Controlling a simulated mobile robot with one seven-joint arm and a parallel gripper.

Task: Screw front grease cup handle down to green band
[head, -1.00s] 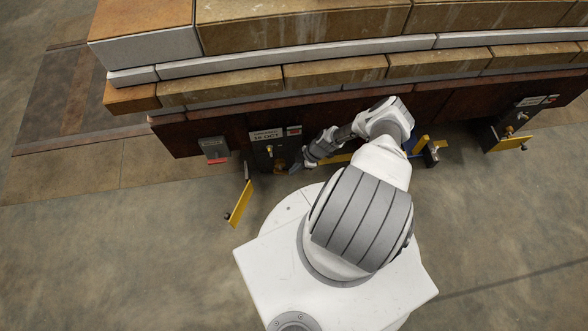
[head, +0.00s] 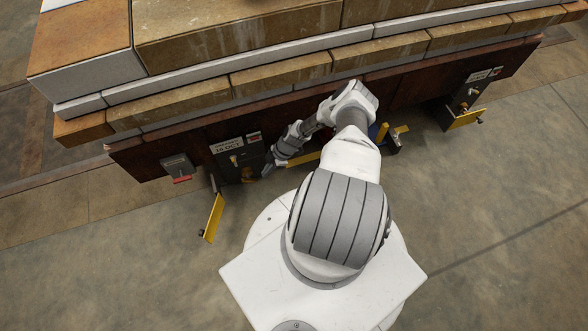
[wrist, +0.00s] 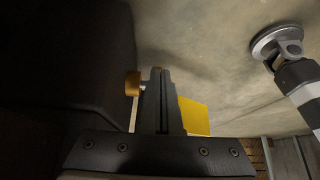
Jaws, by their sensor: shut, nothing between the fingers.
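In the wrist view, a brass knob on a short pale stem (wrist: 133,84), perhaps the grease cup handle, sticks out from a dark housing. It is just left of my gripper's fingers (wrist: 161,72), which are shut and empty. In the head view my gripper (head: 268,170) is low beside the dark box (head: 255,160) on the car's side. Brass parts show on that box (head: 234,160) and near its bottom (head: 247,173). I see no green band, and cannot tell whether the fingers touch the knob.
A rust-brown car (head: 150,160) carries stacked blocks. A yellow flap (head: 213,217) juts out left of my gripper. A red-lipped grey box (head: 177,168) hangs further left. Another dark box with a yellow flap (head: 467,118) is at right. Open floor lies in front.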

